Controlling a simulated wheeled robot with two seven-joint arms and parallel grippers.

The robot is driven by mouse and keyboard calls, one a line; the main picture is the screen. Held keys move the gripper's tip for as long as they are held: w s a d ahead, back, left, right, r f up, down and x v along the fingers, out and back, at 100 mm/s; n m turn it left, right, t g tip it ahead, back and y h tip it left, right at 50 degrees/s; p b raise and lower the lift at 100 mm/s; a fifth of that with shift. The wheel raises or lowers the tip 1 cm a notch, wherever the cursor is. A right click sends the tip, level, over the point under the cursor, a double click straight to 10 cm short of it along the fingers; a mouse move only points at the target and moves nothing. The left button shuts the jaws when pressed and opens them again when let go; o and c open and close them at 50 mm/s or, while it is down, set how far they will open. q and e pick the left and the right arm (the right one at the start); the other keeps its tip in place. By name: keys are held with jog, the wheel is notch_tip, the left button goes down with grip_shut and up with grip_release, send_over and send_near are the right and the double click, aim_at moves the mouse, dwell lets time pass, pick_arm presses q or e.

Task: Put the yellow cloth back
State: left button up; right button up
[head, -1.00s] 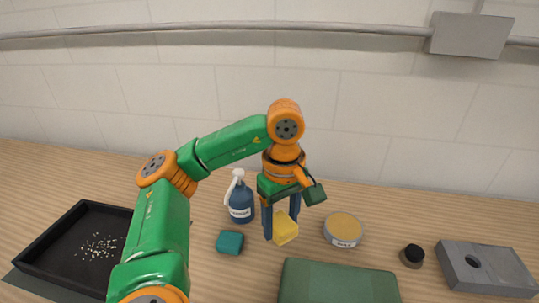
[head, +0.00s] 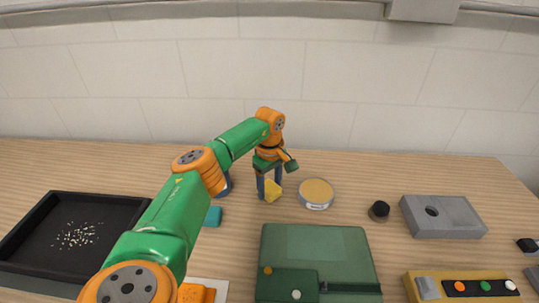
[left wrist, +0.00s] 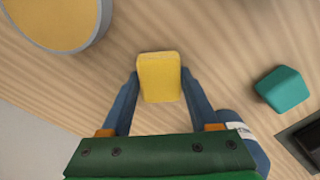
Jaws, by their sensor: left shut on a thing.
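The yellow cloth (head: 273,192) looks like a small folded, block-shaped pad. My left gripper (head: 269,189) is shut on it, with one blue finger at each side. In the left wrist view the yellow cloth (left wrist: 159,78) sits between the fingertips of my left gripper (left wrist: 159,74), over the wooden table. I cannot tell whether it touches the table. It is just left of a round tin with a yellow top (head: 316,193). My right gripper is not in view.
A teal block (head: 213,217) and a blue bottle (head: 224,185), mostly hidden by my arm, are left of the cloth. A black tray (head: 24,251) with crumbs lies far left. A green case (head: 318,247) lies in front; a black knob (head: 379,210) and grey block (head: 455,217) stand right.

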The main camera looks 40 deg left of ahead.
aim_at(269, 187)
pick_arm(q)
jog(key=shift+f, duration=0.1)
jog(key=o, duration=1.3)
notch_tip(269, 187, up, 12)
jog(key=shift+r, duration=0.15)
